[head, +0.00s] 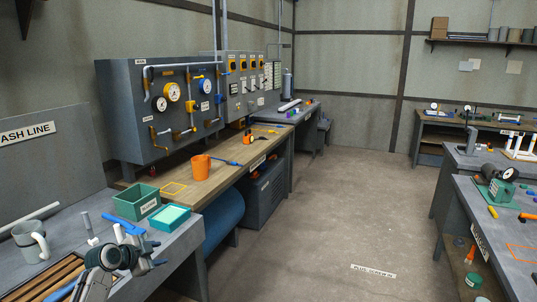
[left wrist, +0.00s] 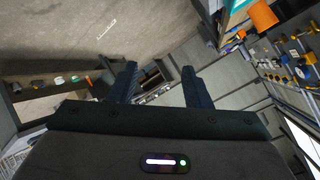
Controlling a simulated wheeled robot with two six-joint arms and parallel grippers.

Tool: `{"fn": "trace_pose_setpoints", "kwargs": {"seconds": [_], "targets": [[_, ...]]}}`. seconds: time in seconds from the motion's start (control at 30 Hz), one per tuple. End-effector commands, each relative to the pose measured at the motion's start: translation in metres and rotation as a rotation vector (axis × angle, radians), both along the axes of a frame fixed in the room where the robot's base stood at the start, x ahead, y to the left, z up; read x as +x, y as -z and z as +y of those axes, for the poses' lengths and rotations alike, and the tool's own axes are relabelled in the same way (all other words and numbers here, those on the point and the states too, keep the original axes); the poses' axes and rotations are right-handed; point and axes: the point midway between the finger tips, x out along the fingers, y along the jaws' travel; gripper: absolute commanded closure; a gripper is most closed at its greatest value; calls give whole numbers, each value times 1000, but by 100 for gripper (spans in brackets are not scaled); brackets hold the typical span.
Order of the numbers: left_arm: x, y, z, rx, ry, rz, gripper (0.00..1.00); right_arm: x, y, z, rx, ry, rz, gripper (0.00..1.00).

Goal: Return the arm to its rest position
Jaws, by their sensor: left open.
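My left gripper (head: 132,240) shows at the lower left of the head view, raised in front of the near grey bench. In the left wrist view my left gripper (left wrist: 158,78) has its two dark fingers spread apart. Nothing is between them. The arm comes up from the bottom edge of the head view. My right gripper is not in view.
A green bin (head: 136,203) and a teal tray (head: 169,219) stand close behind the gripper. A grey mug (head: 30,243) stands to its left. An orange cup (head: 201,167) is on the wooden bench. The floor (head: 340,215) between the benches is clear.

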Motion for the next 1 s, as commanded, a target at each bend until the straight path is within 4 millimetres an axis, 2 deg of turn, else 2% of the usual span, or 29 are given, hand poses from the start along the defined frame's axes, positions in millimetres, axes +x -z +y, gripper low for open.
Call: {"fn": "trace_pose_setpoints", "kwargs": {"seconds": [0.17, 0.3, 0.43, 0.6, 0.63, 0.7, 0.87, 1.0], "targets": [[26, -24, 45, -106, -340, -118, 56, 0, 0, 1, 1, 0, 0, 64], [38, -57, 75, -240, -547, -292, 56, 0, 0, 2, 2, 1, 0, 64], [42, -89, 90, -369, -633, -453, 56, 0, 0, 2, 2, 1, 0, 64], [40, -127, 94, -530, -635, -632, 56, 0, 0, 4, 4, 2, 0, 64], [39, -119, 93, -546, -637, -632, 56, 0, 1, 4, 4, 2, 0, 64], [34, -71, 92, -531, -664, -556, 56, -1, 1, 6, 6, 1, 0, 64], [17, 20, 88, -507, -710, -423, 56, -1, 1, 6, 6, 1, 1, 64], [-12, 108, 83, -483, -753, -292, 56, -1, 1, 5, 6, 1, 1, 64]]}}
